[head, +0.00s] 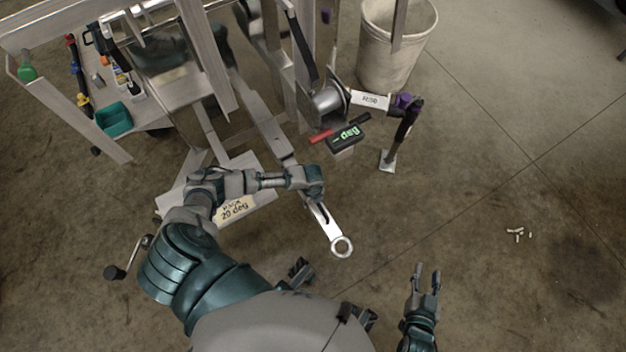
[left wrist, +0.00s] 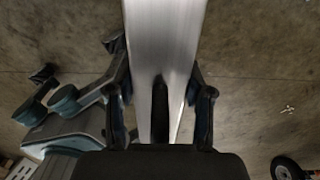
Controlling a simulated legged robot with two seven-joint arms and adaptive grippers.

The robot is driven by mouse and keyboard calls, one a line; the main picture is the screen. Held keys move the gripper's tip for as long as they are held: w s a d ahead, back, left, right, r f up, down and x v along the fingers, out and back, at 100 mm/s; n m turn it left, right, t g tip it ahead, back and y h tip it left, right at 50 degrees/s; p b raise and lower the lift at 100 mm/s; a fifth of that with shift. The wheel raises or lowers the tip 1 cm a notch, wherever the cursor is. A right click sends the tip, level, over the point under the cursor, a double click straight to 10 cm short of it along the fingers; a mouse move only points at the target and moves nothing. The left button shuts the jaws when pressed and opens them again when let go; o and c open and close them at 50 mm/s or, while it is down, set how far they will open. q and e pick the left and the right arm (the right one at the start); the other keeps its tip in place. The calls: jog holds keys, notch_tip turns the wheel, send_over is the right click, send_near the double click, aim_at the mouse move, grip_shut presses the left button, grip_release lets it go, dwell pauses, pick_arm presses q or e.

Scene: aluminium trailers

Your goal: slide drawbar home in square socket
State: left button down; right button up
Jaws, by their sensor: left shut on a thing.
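The drawbar (head: 325,222) is a flat silver bar with a ring eye (head: 342,246) at its lower end. My left gripper (head: 316,201) is shut on it. In the left wrist view the bar (left wrist: 163,45) runs between the two fingers (left wrist: 160,108). The bar's upper end is hidden by my gripper in the head view. A grey trailer beam (head: 272,135) comes down toward my left gripper; the square socket's mouth is hidden there, so I cannot tell whether the bar is in it. My right gripper (head: 427,278) is open and empty over the floor at lower right.
A winch (head: 326,101), a dark box with green lettering (head: 345,138) and a stand with a purple top (head: 402,130) are beside the beam. A white bucket (head: 395,50) stands behind. A labelled plate (head: 240,208) lies near my left forearm. The right floor is mostly clear.

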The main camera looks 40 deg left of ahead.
pick_arm(q)
jog(key=shift+r, duration=0.15)
jog(key=shift+d, duration=0.25)
pick_arm(e)
jog(key=shift+d+r, duration=0.15)
jog(key=shift+d, duration=0.1)
pick_arm(q)
jog(key=shift+a, duration=0.2)
pick_arm(e)
jog(key=shift+a+r, duration=0.25)
pick_arm(q)
jog(key=shift+d, duration=0.15)
pick_arm(e)
jog(key=shift+d, duration=0.15)
pick_arm(q)
jog(key=shift+w+r+p, duration=0.1)
jog(key=shift+p, duration=0.25)
pick_arm(e)
jog(key=shift+w+r, duration=0.1)
jog(key=shift+r, duration=0.1)
jog(key=shift+g+h, duration=0.3)
jog(key=shift+g, duration=0.6)
jog(key=shift+s+d+f, duration=0.25)
jog(key=shift+s+f, duration=0.35)
jog(key=shift+f, duration=0.35)
jog(key=shift+s+d+f, duration=0.2)
jog(key=shift+s+f, duration=0.4)
jog(key=shift+f, duration=0.3)
